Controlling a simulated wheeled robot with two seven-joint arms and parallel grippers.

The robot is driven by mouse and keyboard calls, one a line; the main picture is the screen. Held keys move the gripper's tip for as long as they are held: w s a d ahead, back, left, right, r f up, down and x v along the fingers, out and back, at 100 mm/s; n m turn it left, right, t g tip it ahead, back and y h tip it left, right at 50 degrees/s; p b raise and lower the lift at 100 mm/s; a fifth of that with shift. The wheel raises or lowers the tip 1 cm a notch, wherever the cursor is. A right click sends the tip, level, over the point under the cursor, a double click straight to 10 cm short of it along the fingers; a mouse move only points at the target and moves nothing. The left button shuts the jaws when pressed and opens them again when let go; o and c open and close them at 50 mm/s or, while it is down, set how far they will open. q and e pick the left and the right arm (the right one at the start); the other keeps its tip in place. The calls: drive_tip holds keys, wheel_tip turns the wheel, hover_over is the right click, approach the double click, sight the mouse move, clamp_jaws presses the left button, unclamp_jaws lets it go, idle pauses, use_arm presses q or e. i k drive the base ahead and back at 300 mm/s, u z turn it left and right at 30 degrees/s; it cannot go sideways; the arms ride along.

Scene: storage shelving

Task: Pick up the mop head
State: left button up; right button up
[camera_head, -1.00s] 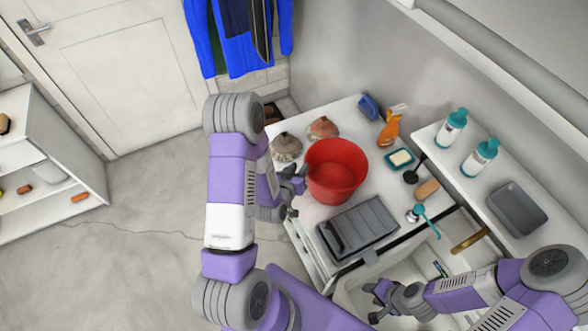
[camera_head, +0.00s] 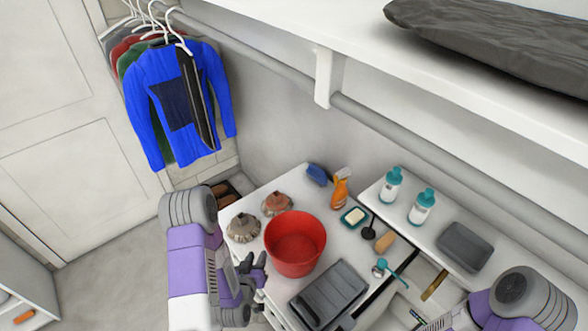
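Two mop heads lie at the back left of the white counter. One is grey-brown (camera_head: 243,228) and the other has a reddish top (camera_head: 276,204). Both are left of the red bucket (camera_head: 295,243). My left gripper (camera_head: 253,264) is at the counter's left edge, in front of the grey-brown mop head and beside the bucket. Its dark fingers look apart with nothing between them, and it touches neither mop head. My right arm shows at the lower right, but its gripper is outside the picture.
A dark grey tray (camera_head: 328,295) lies in front of the bucket. An orange spray bottle (camera_head: 340,188), a blue brush (camera_head: 318,175) and a soap dish (camera_head: 354,216) stand behind and right. A shelf with two white bottles (camera_head: 391,186) is at right. Clothes (camera_head: 180,105) hang at upper left.

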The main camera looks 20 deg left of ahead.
sight(243, 224)
drive_tip(key=k, duration=1)
